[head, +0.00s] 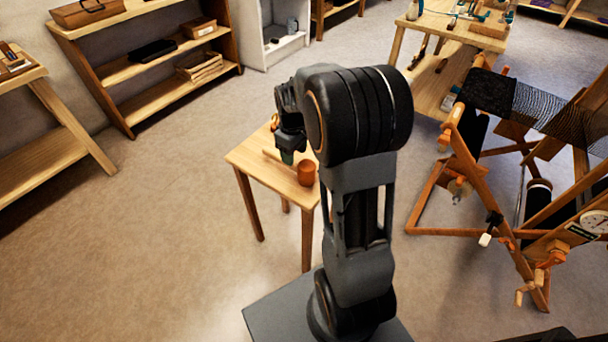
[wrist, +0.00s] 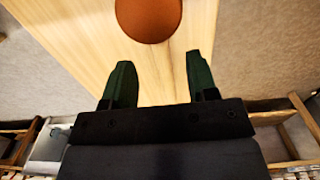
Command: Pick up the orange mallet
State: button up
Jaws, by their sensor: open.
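The orange mallet (head: 306,172) shows as a short orange cylinder near the front right corner of a small wooden table (head: 248,158). In the wrist view its rounded orange part (wrist: 148,18) is cut off by the top edge, and I cannot make out a handle there. My gripper (head: 287,157) hangs over the table just left of the orange cylinder, fingers down. In the wrist view my gripper (wrist: 159,58) is open, its two dark green fingers apart with only bare tabletop between them. The orange part lies beyond the fingertips. My arm hides part of the table.
A wooden loom (head: 470,180) stands to the right. A workbench (head: 455,30) with tools is at the back right. Wooden shelves (head: 150,70) line the back left, with another shelf (head: 45,150) at the left. The floor left of the table is clear.

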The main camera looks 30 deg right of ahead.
aim_at(294, 167)
jog(key=shift+w+f+b, duration=0.1)
jog(key=shift+f+b, duration=0.75)
jog(key=shift+f, duration=2.5)
jog(key=shift+c, duration=0.3)
grip_shut()
jog(key=shift+r, duration=0.1)
